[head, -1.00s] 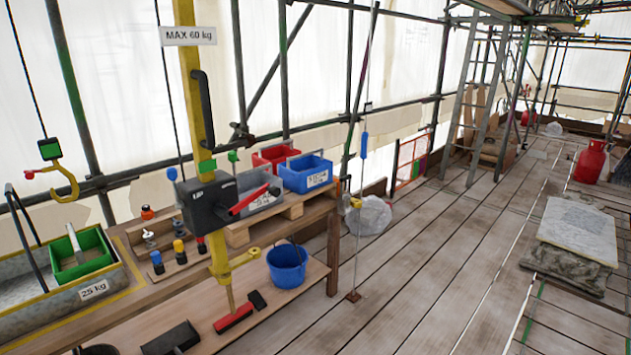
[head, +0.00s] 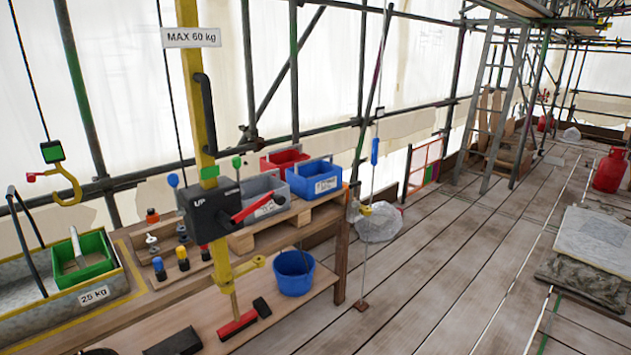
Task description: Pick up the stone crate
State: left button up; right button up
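Three crates stand together on the upper level of the wooden bench: a blue crate (head: 313,184) with a white label and a handle across its top, a grey crate (head: 258,190) with a label, and a red crate (head: 284,158) behind. The label words are too small to read surely, so I cannot tell which is the stone crate. The yellow post and the red lever of its black box stand in front of the grey crate. Neither of my grippers is in view.
A yellow hoist post (head: 190,85) rises in front of the bench. A yellow hook (head: 66,187) hangs at left above a grey trough (head: 118,285) marked 25 kg. A blue bucket (head: 293,275) sits on the lower shelf. The plank floor (head: 430,265) at centre right is mostly clear.

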aim_at(315, 174)
jog(key=i+l+u, duration=0.15)
jog(key=i+l, duration=0.65)
jog(key=i, duration=0.25)
jog(key=i+l+u, duration=0.1)
jog(key=i+l, duration=0.8)
jog(key=i, duration=0.15)
